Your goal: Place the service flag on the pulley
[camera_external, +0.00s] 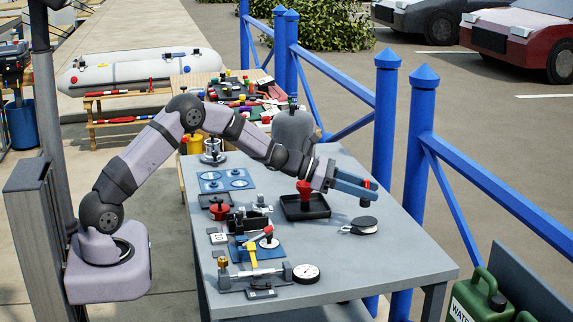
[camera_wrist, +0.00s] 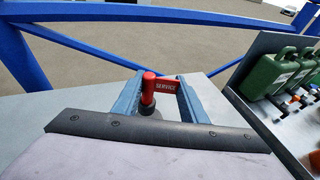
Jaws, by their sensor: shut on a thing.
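The service flag (camera_wrist: 166,86) is red with white "SERVICE" lettering, on a red round-topped post with a dark grey base. My gripper (camera_wrist: 157,88) is shut on it, with the blue fingers on either side of the post. The pulley (camera_external: 363,224) looks like a dark and light disc with a small hook, lying flat on the table below and in front of the gripper. I cannot make out the pulley in the wrist view.
A black tray (camera_external: 305,209) with a red part stands left of the gripper. Blue mats, a dial gauge (camera_external: 306,272) and fittings fill the table's left side. The table's front right is bare. A blue railing (camera_external: 385,130) runs behind; green cans (camera_external: 480,297) stand right.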

